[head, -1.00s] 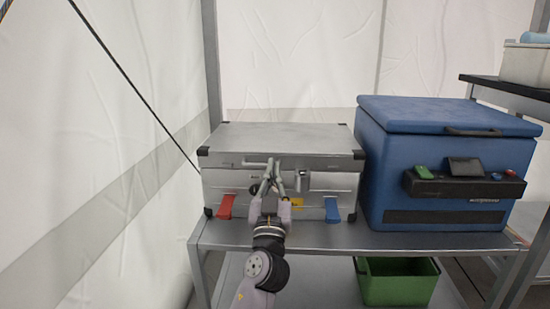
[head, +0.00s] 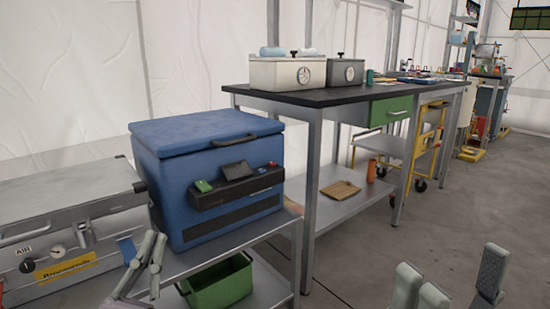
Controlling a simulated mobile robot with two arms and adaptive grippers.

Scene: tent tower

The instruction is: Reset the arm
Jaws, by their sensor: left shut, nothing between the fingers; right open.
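My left gripper (head: 153,240) is at the lower left of the head view, shut and empty, with its fingertips in front of the silver metal case (head: 60,215) and the blue cooler (head: 165,170). I cannot tell whether it touches anything. My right gripper (head: 452,272) is at the bottom right, open and empty, with its fingers wide apart over the grey floor. Most of both arms is outside the view.
The case and cooler stand on a low metal table (head: 205,258) with a green bin (head: 222,287) beneath. A taller black-topped bench (head: 345,97) holds two boxes and has a green drawer (head: 390,110). A yellow cart (head: 432,140) stands behind.

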